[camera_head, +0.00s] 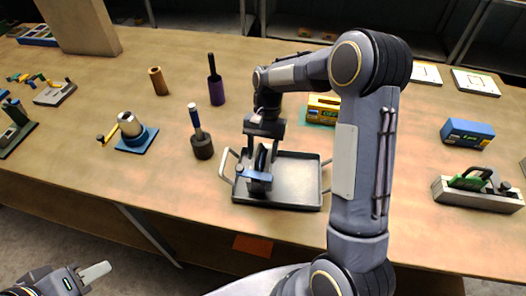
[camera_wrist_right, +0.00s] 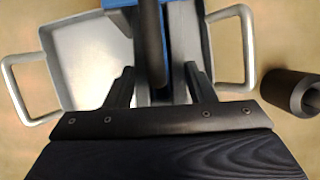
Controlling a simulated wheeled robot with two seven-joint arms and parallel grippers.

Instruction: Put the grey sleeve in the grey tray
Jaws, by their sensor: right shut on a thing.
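The grey tray (camera_head: 308,180), with a raised loop handle at each side, sits near the table's front edge; its rim also shows in the right wrist view (camera_wrist_right: 52,62). My right gripper (camera_head: 260,160) points down over the left part of the tray. It is shut on a dark grey thing with a blue part (camera_head: 257,178), which seems to be the grey sleeve; it also shows between the fingers in the wrist view (camera_wrist_right: 150,45). The fingers partly hide it, and I cannot tell whether it touches the tray floor. My left gripper (camera_head: 90,275) is partly in view, low left, off the table.
A dark cylinder with a blue handle (camera_head: 202,147) stands just left of the tray. A purple-handled tool (camera_head: 216,88), a brown cylinder (camera_head: 158,81) and a metal piece on a blue base (camera_head: 131,126) stand further left. A blue box (camera_head: 467,133) is at right.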

